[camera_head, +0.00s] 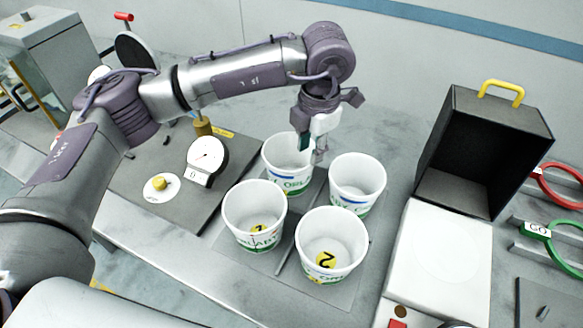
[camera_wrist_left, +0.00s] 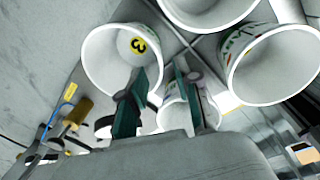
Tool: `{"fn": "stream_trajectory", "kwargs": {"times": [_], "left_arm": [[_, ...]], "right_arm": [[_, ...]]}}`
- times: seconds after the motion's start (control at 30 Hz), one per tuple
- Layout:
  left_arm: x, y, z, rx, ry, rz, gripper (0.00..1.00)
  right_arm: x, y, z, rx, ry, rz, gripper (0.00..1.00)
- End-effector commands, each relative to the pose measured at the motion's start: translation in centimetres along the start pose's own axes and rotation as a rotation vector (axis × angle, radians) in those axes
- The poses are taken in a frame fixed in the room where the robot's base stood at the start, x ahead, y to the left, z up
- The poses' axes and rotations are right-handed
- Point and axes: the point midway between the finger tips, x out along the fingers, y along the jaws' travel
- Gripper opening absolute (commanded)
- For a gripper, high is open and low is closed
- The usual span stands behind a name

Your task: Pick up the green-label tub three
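Tub three (camera_head: 278,150) is the white tub at the back left of a group of tubs in the head view, with green and blue print. Its yellow round number 3 shows inside the tub in the wrist view (camera_wrist_left: 97,62). My left gripper (camera_head: 312,150) points down at this tub's right rim. One green-padded finger is over the tub's inside and the other is outside, with a gap between them in the wrist view (camera_wrist_left: 163,85). Whether either finger touches the wall I cannot tell. My right gripper is not in view.
Other white tubs stand close by: back right (camera_head: 358,178), front left (camera_head: 254,212) and front right, marked 2 (camera_head: 330,240). A dial gauge (camera_head: 207,155) is left. A black box (camera_head: 480,150) with yellow handle and a white plate (camera_head: 440,255) are right.

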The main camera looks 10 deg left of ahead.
Motion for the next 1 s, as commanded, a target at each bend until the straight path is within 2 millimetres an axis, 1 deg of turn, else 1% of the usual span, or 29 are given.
{"fn": "stream_trajectory", "kwargs": {"times": [0.03,0.1,0.3,0.5,0.57,0.7,0.83,1.0], "left_arm": [[0.7,0.0,-0.1,0.001,0.005,-0.004,0.32],[2.1,0.0,-0.1,0.001,0.005,-0.004,0.32],[5.6,0.0,-0.1,0.0,0.003,-0.003,0.32],[7.0,0.0,-0.1,0.001,0.002,-0.002,0.32],[7.5,0.1,-0.1,0.001,0.002,-0.003,0.32],[9.5,0.3,-0.1,0.0,0.004,-0.003,0.32],[11.4,0.3,0.0,0.0,0.002,-0.002,0.32],[12.1,0.3,0.1,0.001,-0.001,-0.001,0.32]], "right_arm": [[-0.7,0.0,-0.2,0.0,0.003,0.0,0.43],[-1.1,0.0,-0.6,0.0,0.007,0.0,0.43],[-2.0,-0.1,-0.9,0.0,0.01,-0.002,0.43],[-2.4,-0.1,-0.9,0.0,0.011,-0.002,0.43],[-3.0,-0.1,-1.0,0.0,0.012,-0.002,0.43],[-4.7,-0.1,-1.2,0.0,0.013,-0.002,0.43],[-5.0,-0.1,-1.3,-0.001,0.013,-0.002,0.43],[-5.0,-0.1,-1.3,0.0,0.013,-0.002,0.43]]}}
